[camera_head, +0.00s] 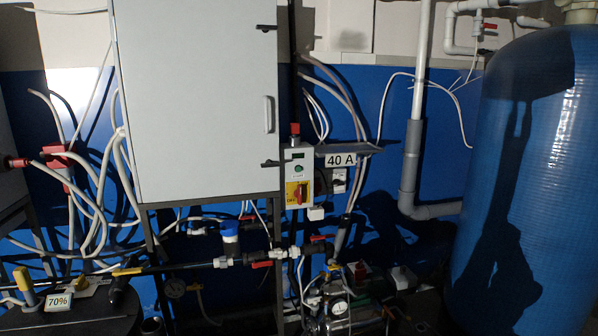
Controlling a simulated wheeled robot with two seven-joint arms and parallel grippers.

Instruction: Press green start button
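A small green button (299,170) sits on the front of a narrow pale control box (296,157), just right of the large grey cabinet. Below the button on the same box is a red rotary switch on a yellow plate (298,194). The button is small in the picture, and I cannot tell whether it is pressed in. Nothing stands in front of it. Neither of my grippers shows in the head view.
The large grey cabinet (195,95) stands left of the box. A "40 A" sign (341,160) is beside it on the right. A big blue tank (530,190) fills the right side. Pipes, valves and a pump (340,305) crowd the space below. White cables hang at left.

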